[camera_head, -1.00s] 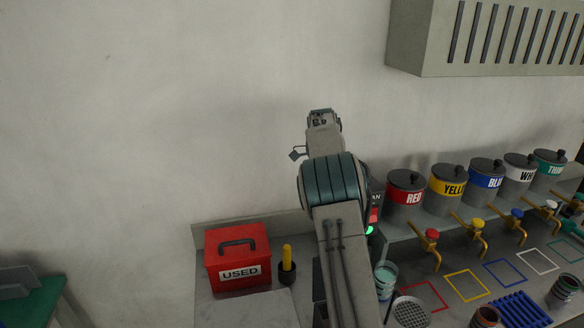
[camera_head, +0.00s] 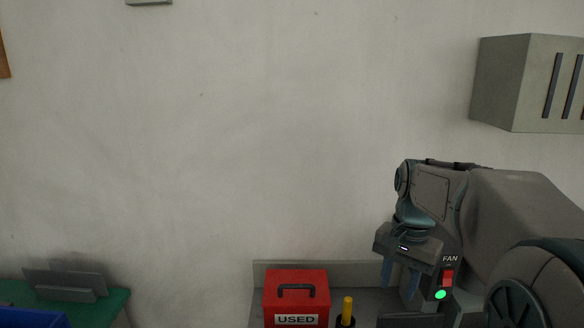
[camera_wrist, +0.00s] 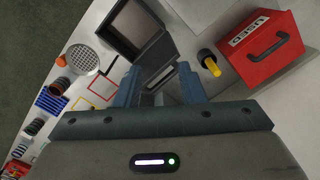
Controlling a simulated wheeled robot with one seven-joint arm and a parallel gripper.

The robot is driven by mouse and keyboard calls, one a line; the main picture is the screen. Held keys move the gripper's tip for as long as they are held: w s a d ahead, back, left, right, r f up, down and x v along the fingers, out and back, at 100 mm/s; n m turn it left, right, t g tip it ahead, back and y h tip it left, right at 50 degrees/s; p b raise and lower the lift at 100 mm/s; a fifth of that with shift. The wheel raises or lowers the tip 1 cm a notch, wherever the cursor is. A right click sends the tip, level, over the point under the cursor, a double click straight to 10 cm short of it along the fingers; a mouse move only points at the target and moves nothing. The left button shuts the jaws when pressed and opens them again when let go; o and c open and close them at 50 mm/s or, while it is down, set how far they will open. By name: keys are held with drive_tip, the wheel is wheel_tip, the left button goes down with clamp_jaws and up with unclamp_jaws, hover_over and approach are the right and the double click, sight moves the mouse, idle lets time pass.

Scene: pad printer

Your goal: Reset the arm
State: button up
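My gripper (camera_head: 401,276) is at the right of the head view, pointing down, with my folded arm stretching off to the right edge. Its two blue-grey fingers are apart. In the wrist view my gripper (camera_wrist: 160,82) also shows its fingers spread, with nothing between them. Below it in that view are a dark open-topped box (camera_wrist: 122,52) and the bench surface. The gripper touches nothing that I can see.
A red box marked USED (camera_head: 296,292) stands on the bench left of my gripper, beside a yellow-handled tool (camera_head: 347,306). A FAN switch (camera_head: 447,277) is close to the gripper. A grey vented hood (camera_head: 510,85) hangs upper right. A green table (camera_head: 105,306) is lower left.

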drive_tip(key=s+a+f+n+t, duration=0.2)
drive_tip(key=s+f+n, duration=0.1)
drive_tip(key=s, duration=0.4)
drive_tip(key=s+a+f+n+t+b, duration=0.1)
drive_tip(key=s+a+f+n+t, duration=0.1)
drive_tip(key=s+n, duration=0.3)
drive_tip(key=s+a+f, duration=0.1)
drive_tip(key=s, duration=0.1)
drive_tip(key=shift+s+a+f, duration=0.15)
drive_tip(key=shift+s+f, duration=0.15)
drive_tip(key=shift+s, duration=0.05)
idle(0.7)
